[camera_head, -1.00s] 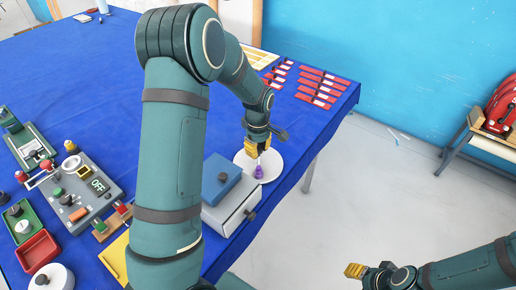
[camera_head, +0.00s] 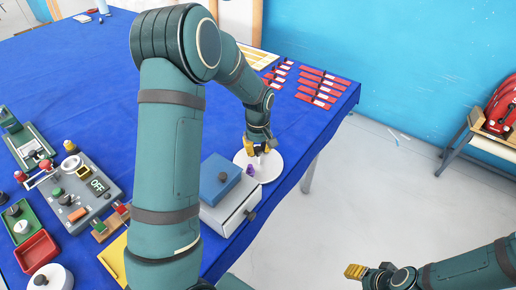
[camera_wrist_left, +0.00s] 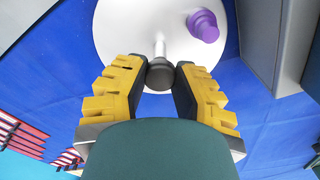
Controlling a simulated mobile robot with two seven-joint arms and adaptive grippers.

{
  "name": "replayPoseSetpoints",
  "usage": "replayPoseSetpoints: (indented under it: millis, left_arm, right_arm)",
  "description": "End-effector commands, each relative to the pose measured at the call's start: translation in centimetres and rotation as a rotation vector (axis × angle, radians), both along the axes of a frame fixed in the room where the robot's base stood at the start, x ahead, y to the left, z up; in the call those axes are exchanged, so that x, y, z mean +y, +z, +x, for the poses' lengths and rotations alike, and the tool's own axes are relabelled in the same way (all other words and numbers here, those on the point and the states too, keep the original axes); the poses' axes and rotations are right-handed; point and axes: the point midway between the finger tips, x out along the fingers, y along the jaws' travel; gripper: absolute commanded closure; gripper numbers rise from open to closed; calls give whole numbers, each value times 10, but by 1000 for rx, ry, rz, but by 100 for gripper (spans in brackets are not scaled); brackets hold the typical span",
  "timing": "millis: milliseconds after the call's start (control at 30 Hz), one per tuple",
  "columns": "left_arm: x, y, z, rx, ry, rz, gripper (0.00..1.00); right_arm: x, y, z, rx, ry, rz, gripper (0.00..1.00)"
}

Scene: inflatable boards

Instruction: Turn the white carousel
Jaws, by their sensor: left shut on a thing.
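The white carousel (camera_head: 272,175) is a round disc near the right edge of the blue table. It also fills the top of the left wrist view (camera_wrist_left: 118,35). A purple piece (camera_head: 251,170) stands on its rim side; it also shows in the left wrist view (camera_wrist_left: 204,25). A post with a dark knob (camera_wrist_left: 160,76) rises from the disc. My left gripper (camera_head: 259,151) is above the disc, shut on this knob, with one yellow finger on either side. My right gripper (camera_head: 356,271) is far off at the lower right, over the floor; its finger gap is unclear.
A grey box with a blue top (camera_head: 221,178) stands close to the left of the carousel. Several red strips (camera_head: 318,88) lie behind it. A grey panel (camera_head: 82,195) and a red tray (camera_head: 38,251) are at the left. The table edge (camera_head: 318,152) is close on the right.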

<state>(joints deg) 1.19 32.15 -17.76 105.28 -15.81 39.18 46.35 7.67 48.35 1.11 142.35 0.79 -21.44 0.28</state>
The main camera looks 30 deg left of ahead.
Motion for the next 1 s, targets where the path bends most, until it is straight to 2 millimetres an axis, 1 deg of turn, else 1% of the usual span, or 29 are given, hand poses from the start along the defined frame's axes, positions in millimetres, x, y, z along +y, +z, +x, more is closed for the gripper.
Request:
replayPoseSetpoints:
  millis: [33,500,1000]
  left_arm:
    - [-1,-3,-2,8,-21,-2,100]
    - [-1,-3,-3,9,-177,-3,100]
    - [-1,-3,-3,10,-210,-3,100]
  right_arm:
    - [0,-1,0,0,0,0,53]
    - [0,-2,0,0,0,0,53]
    - [0,-2,0,0,0,0,53]
